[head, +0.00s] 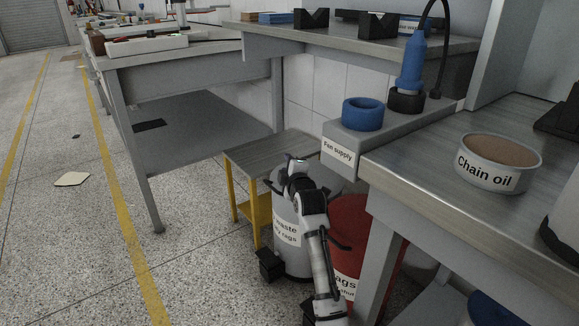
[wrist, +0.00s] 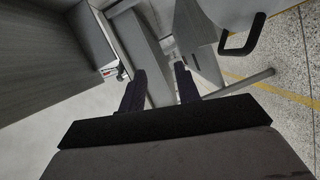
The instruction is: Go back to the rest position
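In the wrist view my gripper (wrist: 160,78) shows two dark fingers spread apart, with a gap and nothing held between them. In the head view my arm (head: 314,230) rises from the bottom edge, bent, in front of a pale bin (head: 290,258) whose label is partly covered and reads "...aste" and "...y rags". I cannot clearly make out the fingers in the head view. A pale, flat, paper-like sheet (head: 72,179) lies on the floor at the left, well away from my arm.
A red bin (head: 347,222) stands close right of my arm, beside the workbench (head: 430,155) holding a "Chain oil" tin (head: 498,163). A small yellow-legged table (head: 270,152) stands behind the pale bin. A larger table (head: 180,120) stands further left. The left floor is mostly open.

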